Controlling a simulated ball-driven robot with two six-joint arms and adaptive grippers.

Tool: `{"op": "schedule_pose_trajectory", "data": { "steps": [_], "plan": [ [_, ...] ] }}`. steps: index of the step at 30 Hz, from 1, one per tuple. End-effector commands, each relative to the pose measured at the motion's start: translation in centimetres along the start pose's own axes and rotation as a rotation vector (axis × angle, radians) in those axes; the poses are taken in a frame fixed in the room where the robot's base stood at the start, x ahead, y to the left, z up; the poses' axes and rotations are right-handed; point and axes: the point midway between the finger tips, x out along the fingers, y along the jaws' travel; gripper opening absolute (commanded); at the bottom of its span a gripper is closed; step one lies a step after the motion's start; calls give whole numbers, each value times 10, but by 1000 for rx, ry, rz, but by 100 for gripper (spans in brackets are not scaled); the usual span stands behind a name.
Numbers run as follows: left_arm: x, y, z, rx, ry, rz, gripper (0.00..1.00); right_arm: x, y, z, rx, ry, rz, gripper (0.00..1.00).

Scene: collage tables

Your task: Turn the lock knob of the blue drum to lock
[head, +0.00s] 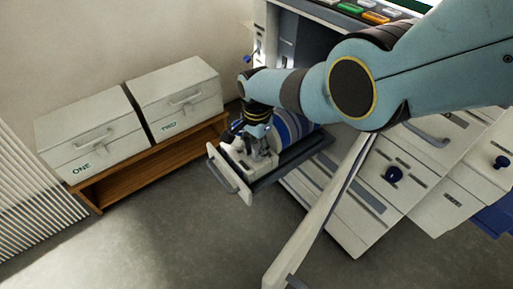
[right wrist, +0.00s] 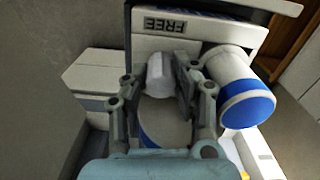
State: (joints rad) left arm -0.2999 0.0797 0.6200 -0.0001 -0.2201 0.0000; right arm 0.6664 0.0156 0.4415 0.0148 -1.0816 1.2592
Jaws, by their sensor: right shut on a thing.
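The blue drum (head: 288,127), with blue and pale stripes, sits in a pulled-out white drawer (head: 232,186), partly hidden by my right arm. My right gripper (head: 262,152) points down into the front of this drawer. In the right wrist view its two fingers (right wrist: 170,85) are closed on a pale knob (right wrist: 159,76), one finger on each side. A round pale part with a blue edge (right wrist: 165,125) shows between the fingers. My left gripper is not in view.
A white and blue cylinder (right wrist: 238,90) lies close to the right finger. Two white boxes marked ONE (head: 92,139) and TWO (head: 180,98) stand on a wooden shelf (head: 150,165). The floor ahead is clear.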

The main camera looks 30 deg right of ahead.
Motion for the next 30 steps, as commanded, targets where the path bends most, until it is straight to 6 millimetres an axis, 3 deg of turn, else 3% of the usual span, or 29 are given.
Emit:
{"op": "schedule_pose_trajectory", "data": {
  "steps": [14,15,20,30],
  "plan": [
    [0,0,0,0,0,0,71,0,0,0,15,-1,-1,0],
    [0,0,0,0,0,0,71,0,0,0,15,-1,-1,28],
    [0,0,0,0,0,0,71,0,0,0,15,0,-1,49],
    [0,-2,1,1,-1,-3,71,-1,-1,0,14,0,-1,50]
  ]
}}
